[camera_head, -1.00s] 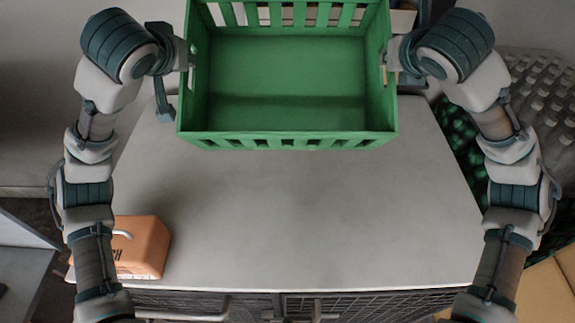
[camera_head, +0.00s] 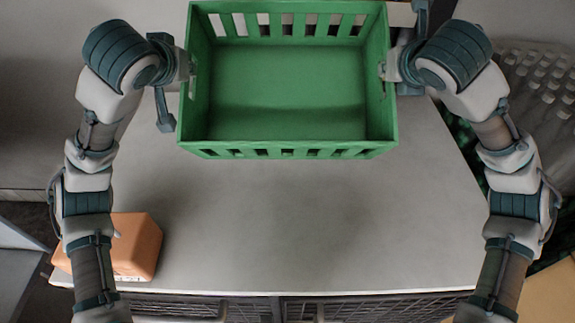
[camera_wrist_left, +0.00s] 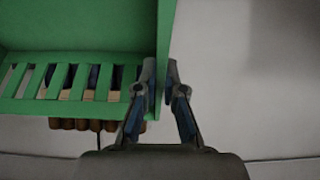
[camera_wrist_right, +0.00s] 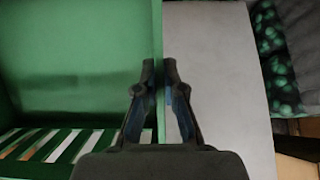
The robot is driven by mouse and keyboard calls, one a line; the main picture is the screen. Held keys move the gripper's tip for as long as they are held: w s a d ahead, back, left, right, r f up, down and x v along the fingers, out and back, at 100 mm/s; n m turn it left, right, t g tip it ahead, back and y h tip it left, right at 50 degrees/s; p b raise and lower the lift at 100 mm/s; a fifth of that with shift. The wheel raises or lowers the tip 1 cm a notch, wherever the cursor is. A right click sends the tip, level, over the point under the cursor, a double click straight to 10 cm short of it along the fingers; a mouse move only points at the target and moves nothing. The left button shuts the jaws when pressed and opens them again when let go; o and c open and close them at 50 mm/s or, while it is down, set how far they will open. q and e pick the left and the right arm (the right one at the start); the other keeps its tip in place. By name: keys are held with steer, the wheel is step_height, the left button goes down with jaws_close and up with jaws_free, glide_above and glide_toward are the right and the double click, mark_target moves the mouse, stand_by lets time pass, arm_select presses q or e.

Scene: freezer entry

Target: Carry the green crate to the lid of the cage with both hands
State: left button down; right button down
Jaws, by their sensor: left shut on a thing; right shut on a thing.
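The empty green crate (camera_head: 290,80) hangs between my two arms at the top of the head view, over the grey lid of the cage (camera_head: 310,225). My left gripper (camera_head: 188,68) is shut on the crate's left side wall. In the left wrist view its fingers (camera_wrist_left: 165,82) straddle that wall, beside the slatted side. My right gripper (camera_head: 386,70) is shut on the right side wall, and the right wrist view shows its fingers (camera_wrist_right: 160,80) on either side of the wall. I cannot tell whether the crate's bottom touches the lid.
An orange box (camera_head: 138,248) stands at the lid's near left corner, partly behind my left arm. Dark mesh cage doors (camera_head: 380,307) are below the near edge. A pale knobbly item (camera_head: 545,80) lies at right. The lid's middle is clear.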

arm_select(q)
steer(key=shift+f+b, duration=0.4)
steer(key=shift+f, duration=0.15)
arm_select(e)
steer(key=shift+f, duration=0.55)
